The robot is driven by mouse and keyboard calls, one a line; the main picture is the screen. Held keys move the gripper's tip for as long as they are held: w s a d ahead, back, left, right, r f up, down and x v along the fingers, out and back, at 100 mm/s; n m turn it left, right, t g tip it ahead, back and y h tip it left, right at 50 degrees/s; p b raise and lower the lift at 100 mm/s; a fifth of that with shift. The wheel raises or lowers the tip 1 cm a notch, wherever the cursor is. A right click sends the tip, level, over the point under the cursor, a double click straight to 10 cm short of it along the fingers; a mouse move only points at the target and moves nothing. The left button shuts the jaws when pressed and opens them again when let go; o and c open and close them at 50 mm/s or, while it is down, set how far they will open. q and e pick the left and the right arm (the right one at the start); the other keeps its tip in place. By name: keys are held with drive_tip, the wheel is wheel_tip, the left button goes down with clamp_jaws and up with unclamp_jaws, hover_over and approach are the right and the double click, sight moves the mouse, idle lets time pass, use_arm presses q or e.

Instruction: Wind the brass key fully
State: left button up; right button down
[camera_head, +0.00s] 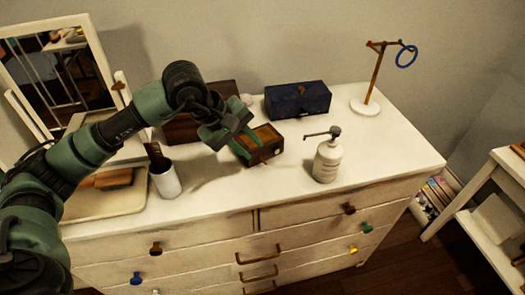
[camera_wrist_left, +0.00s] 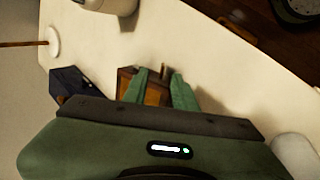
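A small brown wooden box (camera_head: 264,141) stands on the white dresser top, near the middle. My left gripper (camera_head: 243,136) is at the left side of this box, with its green fingers pointing down toward it. In the left wrist view the fingers (camera_wrist_left: 160,74) are apart, with the brown box (camera_wrist_left: 125,80) at and behind the left finger. A small brass-coloured piece (camera_wrist_left: 163,70), possibly the key, shows between the fingertips. I cannot tell whether the fingers touch it. My right gripper is not in view.
A dark blue box (camera_head: 297,100) stands behind, and a white pump bottle (camera_head: 327,162) stands to the right. A white cup (camera_head: 166,181) is at the left, near a mirror (camera_head: 58,65). A stand with a blue ring (camera_head: 406,57) is at the back right.

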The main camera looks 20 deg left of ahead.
sight(261, 159)
use_arm(q)
drive_tip(key=x, duration=0.2)
drive_tip(key=p+x, duration=0.1)
drive_tip(key=x, duration=0.2)
drive_tip(key=a+x, duration=0.1)
drive_tip(key=x, duration=0.1)
drive_tip(key=shift+w+d+f, duration=0.15)
drive_tip(key=shift+f, duration=0.15)
clamp_jaws()
